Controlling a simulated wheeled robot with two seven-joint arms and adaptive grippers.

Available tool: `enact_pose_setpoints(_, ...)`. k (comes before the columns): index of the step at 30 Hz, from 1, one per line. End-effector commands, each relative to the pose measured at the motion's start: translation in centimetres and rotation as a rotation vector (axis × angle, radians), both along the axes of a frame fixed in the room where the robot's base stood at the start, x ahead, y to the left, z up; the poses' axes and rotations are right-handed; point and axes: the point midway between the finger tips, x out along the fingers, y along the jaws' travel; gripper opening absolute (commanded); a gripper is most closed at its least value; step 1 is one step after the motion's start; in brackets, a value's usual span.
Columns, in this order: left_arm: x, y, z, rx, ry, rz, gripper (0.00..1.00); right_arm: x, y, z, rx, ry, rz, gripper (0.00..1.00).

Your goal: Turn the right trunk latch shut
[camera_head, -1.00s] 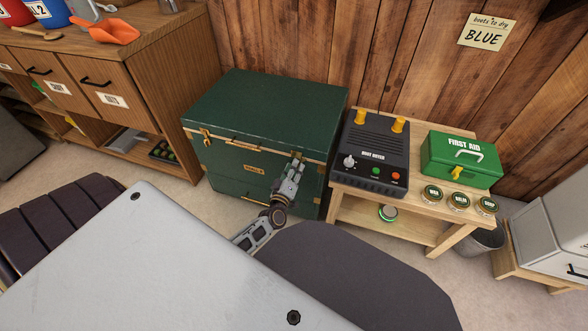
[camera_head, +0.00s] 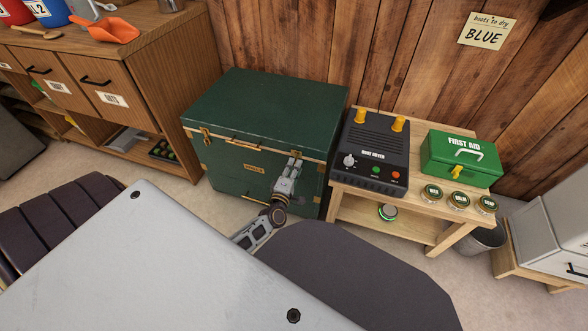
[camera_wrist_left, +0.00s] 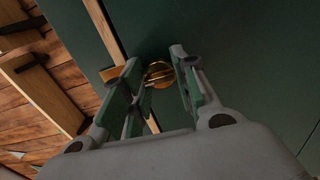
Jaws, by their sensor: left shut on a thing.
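The green trunk (camera_head: 265,105) stands against the plank wall with its lid down. Its left latch (camera_head: 206,135) is brass and shows at the front left. My left gripper (camera_head: 294,160) is at the right end of the trunk's front, over the right latch, which it mostly hides in the head view. In the left wrist view the brass right latch (camera_wrist_left: 160,74) sits between the fingers of my left gripper (camera_wrist_left: 158,88), which is shut on it. Whether the latch is fully turned cannot be told. My right gripper is not in view.
A wooden bench (camera_head: 425,211) with a boot dryer (camera_head: 375,155) and a green first aid box (camera_head: 460,157) stands close to the trunk's right side. A wooden cabinet (camera_head: 105,90) is at the left. Some floor is clear before the trunk.

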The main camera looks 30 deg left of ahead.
Motion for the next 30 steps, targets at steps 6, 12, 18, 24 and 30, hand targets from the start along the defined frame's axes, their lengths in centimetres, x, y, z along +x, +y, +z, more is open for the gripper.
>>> enact_pose_setpoints(6, 0.01, 0.14, 0.03, -0.027, -0.008, 0.002, 0.06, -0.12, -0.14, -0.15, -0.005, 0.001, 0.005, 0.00)
enact_pose_setpoints(12, 0.01, 0.14, 0.03, -0.029, -0.007, 0.002, 0.06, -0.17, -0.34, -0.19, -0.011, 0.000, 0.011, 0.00)
enact_pose_setpoints(18, 0.01, 0.13, 0.02, -0.028, -0.007, 0.002, 0.38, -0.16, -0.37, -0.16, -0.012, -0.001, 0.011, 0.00)
enact_pose_setpoints(24, 0.00, 0.07, 0.01, -0.028, -0.007, 0.001, 0.53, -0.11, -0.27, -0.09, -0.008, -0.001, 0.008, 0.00)
enact_pose_setpoints(30, 0.00, 0.03, 0.00, -0.028, -0.007, 0.000, 0.53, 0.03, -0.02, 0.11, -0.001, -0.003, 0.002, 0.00)
